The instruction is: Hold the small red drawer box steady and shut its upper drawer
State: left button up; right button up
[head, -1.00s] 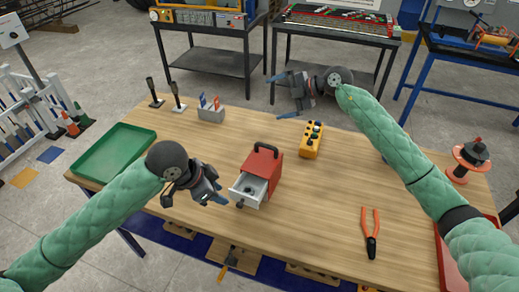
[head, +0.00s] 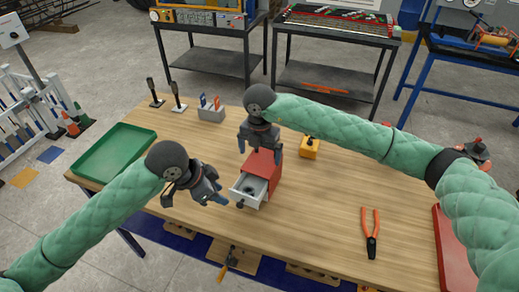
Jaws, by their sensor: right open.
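The small red drawer box (head: 271,170) stands on the wooden table. Its grey upper drawer (head: 249,189) is pulled out towards the front left, with something dark inside. My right gripper (head: 260,155) points down at the top of the box, fingers spread, and hides the black handle there; I cannot tell whether it touches the box. My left gripper (head: 222,200) is just left of the open drawer, apart from it. Its fingers are seen from the side, so its opening is unclear.
A green tray (head: 115,152) lies at the left. A grey holder (head: 211,113) and a yellow control box (head: 309,148), partly hidden by my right arm, stand behind. Orange pliers (head: 371,235) and a red tray (head: 452,262) lie to the right. The table front centre is clear.

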aim_at(260, 174)
notch_tip(260, 174, down, 11)
dwell(0.5)
